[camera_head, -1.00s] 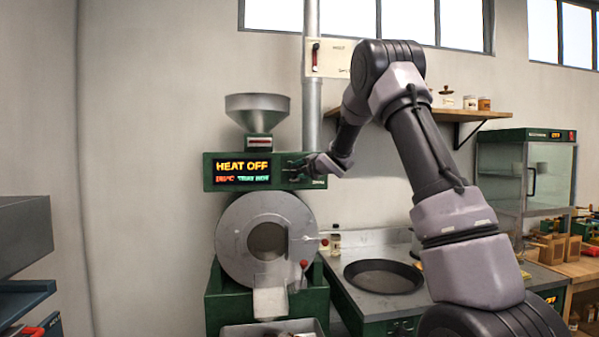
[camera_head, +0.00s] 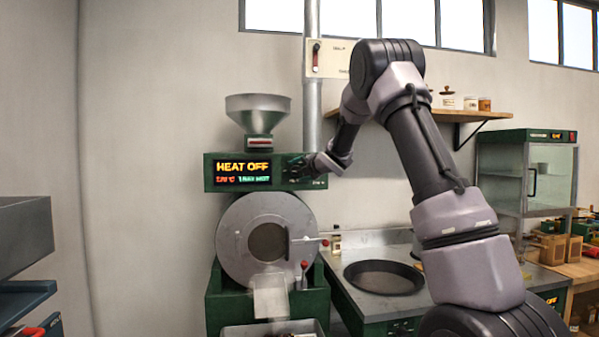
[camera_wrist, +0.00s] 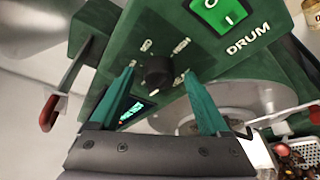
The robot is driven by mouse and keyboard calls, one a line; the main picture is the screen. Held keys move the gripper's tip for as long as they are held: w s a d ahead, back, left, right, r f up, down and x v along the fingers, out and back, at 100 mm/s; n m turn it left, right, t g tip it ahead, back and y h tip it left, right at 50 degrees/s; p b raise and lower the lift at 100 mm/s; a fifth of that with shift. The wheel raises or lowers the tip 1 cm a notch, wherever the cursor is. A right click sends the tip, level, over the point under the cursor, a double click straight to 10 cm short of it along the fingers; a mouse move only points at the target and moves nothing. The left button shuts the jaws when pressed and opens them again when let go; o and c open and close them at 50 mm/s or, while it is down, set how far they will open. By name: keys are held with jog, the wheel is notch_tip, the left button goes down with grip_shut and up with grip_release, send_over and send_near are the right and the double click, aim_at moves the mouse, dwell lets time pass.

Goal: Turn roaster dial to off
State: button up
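The roaster's green control box (camera_head: 210,172) has a display (camera_head: 243,172) reading "HEAT OFF" in orange, with smaller red and green text below. The dark dial (camera_wrist: 158,73) shows on the green panel in the wrist view, among small pale marks. My gripper (camera_head: 298,170) is at the right part of this panel in the head view. In the wrist view its two teal fingers (camera_wrist: 160,76) are apart, one on each side of the dial, with visible gaps. It holds nothing. In the head view my gripper hides the dial.
A green switch (camera_wrist: 222,12) and the word "DRUM" are beside the dial. The hopper (camera_head: 257,108) stands above the box, and the roaster drum front (camera_head: 235,240) is below. A lever with a red knob (camera_head: 304,264) and a round black pan (camera_head: 384,277) are nearby.

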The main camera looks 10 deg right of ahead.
jog(key=v, duration=1)
jog(key=shift+s, duration=0.35)
jog(key=shift+d+r, duration=0.15)
jog(key=s+d+r+m+g+h, duration=0.1)
jog(key=s+d+r+m+h, duration=0.2)
jog(key=s+m, duration=0.6)
jog(key=s+d+m+g+h, duration=0.1)
jog(key=s+d+m+h, duration=0.3)
jog(key=s+m, duration=0.55)
jog(key=s+a+f+m+g+y, duration=0.1)
jog(key=s+a+f+m+g, duration=0.2)
jog(key=s, duration=0.9)
jog(key=s+a+f+m+g+y, duration=0.2)
jog(key=s+f+m, duration=0.2)
jog(key=s+m, duration=0.6)
jog(key=s, duration=0.2)
jog(key=shift+s+a+g+y, duration=0.3)
jog(key=shift+a+g, duration=0.1)
jog(key=shift+f, duration=0.1)
